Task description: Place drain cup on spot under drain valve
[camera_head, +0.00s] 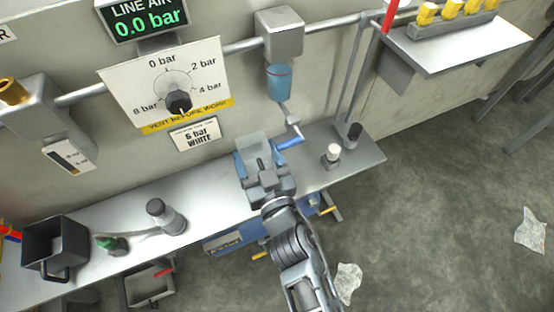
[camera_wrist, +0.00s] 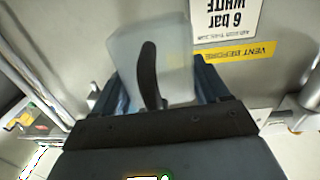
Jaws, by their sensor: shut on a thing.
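My gripper (camera_head: 263,172) is shut on the drain cup (camera_head: 252,146), a translucent grey-blue cup. In the wrist view the cup (camera_wrist: 180,55) sits between the two fingers (camera_wrist: 165,88), with a dark curved handle towards the camera. The cup is over the bench, left of and close to the drain valve (camera_head: 291,141) with its blue lever. The valve hangs below a blue filter bowl (camera_head: 279,82) under a grey housing on the pipe. The spot under the valve cannot be made out; my gripper and the lever partly cover that area.
The metal bench (camera_head: 348,170) holds a small white-topped part (camera_head: 332,155) and a dark cylinder (camera_head: 353,134) on the right. On the left stand a grey cylinder (camera_head: 166,216), a green-topped part (camera_head: 112,243) and a dark bin (camera_head: 55,247). A pressure dial (camera_head: 172,85) is on the wall.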

